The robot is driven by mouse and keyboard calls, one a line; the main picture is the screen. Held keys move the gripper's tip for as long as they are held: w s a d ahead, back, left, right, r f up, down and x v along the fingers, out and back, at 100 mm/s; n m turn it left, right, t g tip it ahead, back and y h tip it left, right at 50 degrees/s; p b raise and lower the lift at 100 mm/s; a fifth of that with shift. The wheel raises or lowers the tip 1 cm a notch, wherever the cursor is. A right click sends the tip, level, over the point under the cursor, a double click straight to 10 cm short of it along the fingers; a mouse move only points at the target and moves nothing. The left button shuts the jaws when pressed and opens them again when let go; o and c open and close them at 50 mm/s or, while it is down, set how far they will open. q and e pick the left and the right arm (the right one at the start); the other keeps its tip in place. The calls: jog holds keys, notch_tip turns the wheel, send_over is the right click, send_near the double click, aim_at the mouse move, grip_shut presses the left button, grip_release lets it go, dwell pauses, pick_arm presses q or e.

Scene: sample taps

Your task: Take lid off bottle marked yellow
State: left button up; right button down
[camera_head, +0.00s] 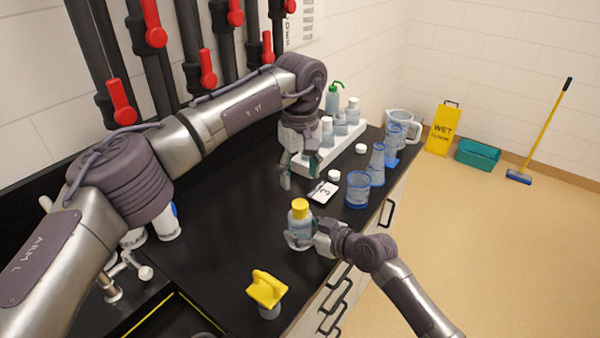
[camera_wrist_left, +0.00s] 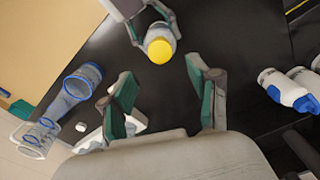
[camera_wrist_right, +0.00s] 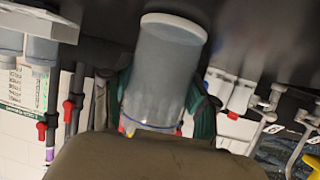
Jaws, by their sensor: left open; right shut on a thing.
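The bottle with the yellow lid (camera_head: 299,208) has a clear, greyish body and stands upright near the counter's front edge. My right gripper (camera_head: 305,241) is shut on its body from the right side. In the right wrist view the bottle body (camera_wrist_right: 165,75) fills the space between the fingers. The yellow lid (camera_wrist_left: 160,50) is on the bottle in the left wrist view. My left gripper (camera_head: 300,180) is open and empty, behind the bottle and apart from it; its spread fingers show in the left wrist view (camera_wrist_left: 165,98). I cannot tell whether the bottle touches the counter.
A white rack (camera_head: 335,150) with several bottles stands at the back. Blue-rimmed beakers (camera_head: 358,190) and a flask (camera_head: 376,165) line the right edge. A card marked 3 (camera_head: 323,191) lies nearby. A yellow-topped object (camera_head: 266,289) stands in front. The counter's middle left is clear.

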aim_at(300, 203)
pick_arm(q)
jog(key=m, duration=0.4)
jog(key=shift+m, duration=0.4)
jog(key=m, duration=0.4)
jog(key=shift+f, duration=4.05)
